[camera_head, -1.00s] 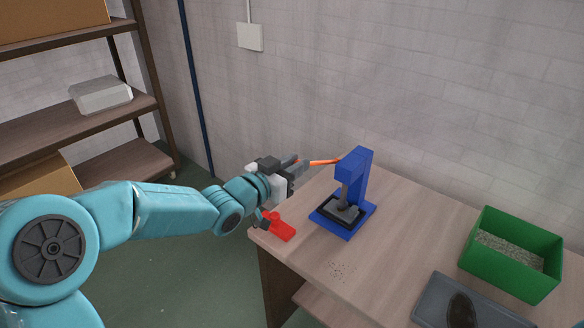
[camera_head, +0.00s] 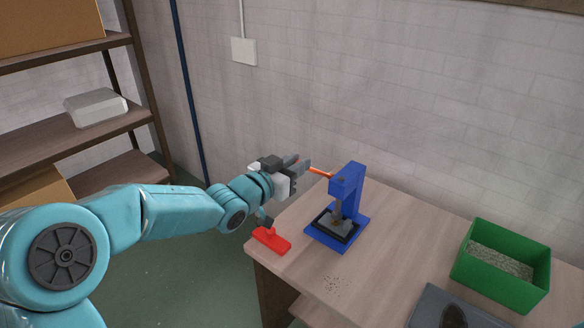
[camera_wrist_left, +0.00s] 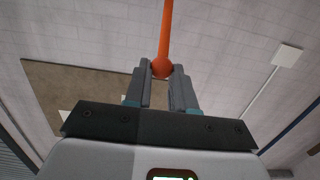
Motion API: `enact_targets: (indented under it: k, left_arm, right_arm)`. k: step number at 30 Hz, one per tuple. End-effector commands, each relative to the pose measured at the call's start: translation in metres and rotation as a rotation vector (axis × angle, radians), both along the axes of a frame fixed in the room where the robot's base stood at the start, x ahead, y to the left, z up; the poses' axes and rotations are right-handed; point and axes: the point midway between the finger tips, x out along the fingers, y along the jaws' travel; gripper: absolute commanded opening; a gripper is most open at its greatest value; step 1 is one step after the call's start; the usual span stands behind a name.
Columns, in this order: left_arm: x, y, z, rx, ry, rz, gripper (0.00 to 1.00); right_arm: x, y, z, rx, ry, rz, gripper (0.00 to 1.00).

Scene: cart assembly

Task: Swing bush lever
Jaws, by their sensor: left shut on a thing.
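The blue press (camera_head: 349,184) stands upright on the table. Its orange lever (camera_head: 320,172) sticks out to the left from the upper part of the press. My left gripper (camera_head: 303,165) is at the lever's outer end. In the left wrist view, the fingers (camera_wrist_left: 162,76) are shut on the orange ball at the end of the lever (camera_wrist_left: 166,30). My right gripper is out of view.
A red part (camera_head: 270,239) lies at the table's left corner, below my left wrist. A green bin (camera_head: 475,275) with grey contents and a dark grey tray (camera_head: 425,305) are at the right. The wall is behind; bare table (camera_head: 375,265) lies between.

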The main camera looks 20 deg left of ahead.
Motion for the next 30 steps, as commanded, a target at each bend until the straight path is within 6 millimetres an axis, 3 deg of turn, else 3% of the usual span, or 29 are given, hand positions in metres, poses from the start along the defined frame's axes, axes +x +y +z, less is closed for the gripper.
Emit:
enact_targets:
  k: [6, 20, 30]
  left_arm:
    - [0.008, -0.003, 0.015, 0.0, -0.004, 0.0, 0.07]
    - [0.011, -0.004, 0.018, -0.001, -0.005, 0.001, 0.07]
    - [0.028, -0.01, 0.032, 0.0, -0.004, 0.0, 0.07]
  right_arm:
    - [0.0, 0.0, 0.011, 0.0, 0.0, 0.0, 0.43]
    - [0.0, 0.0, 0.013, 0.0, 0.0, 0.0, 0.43]
    - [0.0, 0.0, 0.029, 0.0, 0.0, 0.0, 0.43]
